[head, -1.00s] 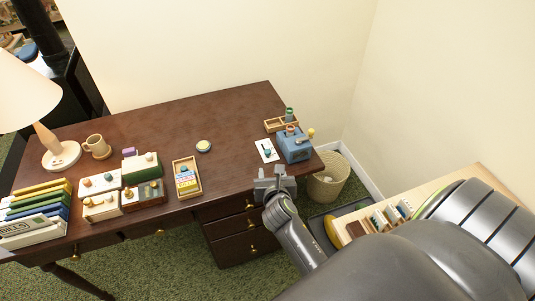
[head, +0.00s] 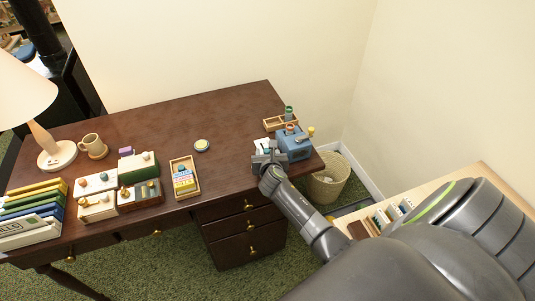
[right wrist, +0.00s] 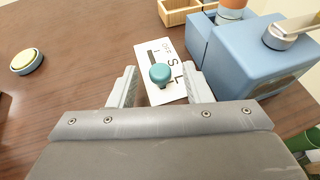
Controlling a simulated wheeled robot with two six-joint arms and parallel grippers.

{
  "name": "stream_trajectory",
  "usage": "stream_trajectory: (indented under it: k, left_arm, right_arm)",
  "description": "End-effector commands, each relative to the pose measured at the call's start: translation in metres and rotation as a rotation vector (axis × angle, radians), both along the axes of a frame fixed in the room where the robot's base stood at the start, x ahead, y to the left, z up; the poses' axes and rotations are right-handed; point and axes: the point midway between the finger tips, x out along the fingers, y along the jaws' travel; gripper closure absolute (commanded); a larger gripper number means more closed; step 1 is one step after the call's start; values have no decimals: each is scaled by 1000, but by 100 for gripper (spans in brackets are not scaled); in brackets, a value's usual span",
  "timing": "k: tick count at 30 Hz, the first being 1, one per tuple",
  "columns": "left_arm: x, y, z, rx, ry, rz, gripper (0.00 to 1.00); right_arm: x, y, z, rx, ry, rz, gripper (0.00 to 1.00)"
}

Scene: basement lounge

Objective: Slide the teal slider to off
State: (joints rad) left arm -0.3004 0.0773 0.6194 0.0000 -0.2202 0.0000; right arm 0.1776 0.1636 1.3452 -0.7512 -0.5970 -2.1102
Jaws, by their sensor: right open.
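The teal slider (right wrist: 160,73) is a round knob on a white plate (right wrist: 172,50) with a dark slot and black lettering, seen in the right wrist view. "OFF" seems to be printed near the slot's far end, and the knob sits at the near end. My right gripper (right wrist: 160,88) is open, one finger on each side of the knob, with gaps between. In the head view the right gripper (head: 268,156) is over the plate near the desk's front edge and hides most of it. My left gripper is not in view.
A blue box (head: 293,143) with knobs stands just right of the plate. A wooden tray (head: 273,124) lies behind it. A round yellow-topped button (right wrist: 27,61) is to the left. The desk (head: 225,120) is clear in the middle. A wastebasket (head: 328,180) stands beyond its right end.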

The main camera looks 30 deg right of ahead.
Motion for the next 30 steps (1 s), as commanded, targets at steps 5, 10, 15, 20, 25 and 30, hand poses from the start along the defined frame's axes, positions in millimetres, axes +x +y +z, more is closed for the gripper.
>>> stream_trajectory:
  k: [5,10,15,20,25,30]
  left_arm:
    - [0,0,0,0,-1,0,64]
    - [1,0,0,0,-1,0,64]
    - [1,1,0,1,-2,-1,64]
    - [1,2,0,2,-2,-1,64]
    - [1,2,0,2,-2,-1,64]
    - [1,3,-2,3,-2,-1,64]
  right_arm:
    - [0,0,0,0,0,0,55]
    - [0,0,0,0,0,0,76]
    - [0,0,0,0,0,0,98]
    - [0,0,0,0,0,0,100]
    - [8,-1,0,0,-1,1,100]
    - [34,-8,0,-2,-1,0,100]
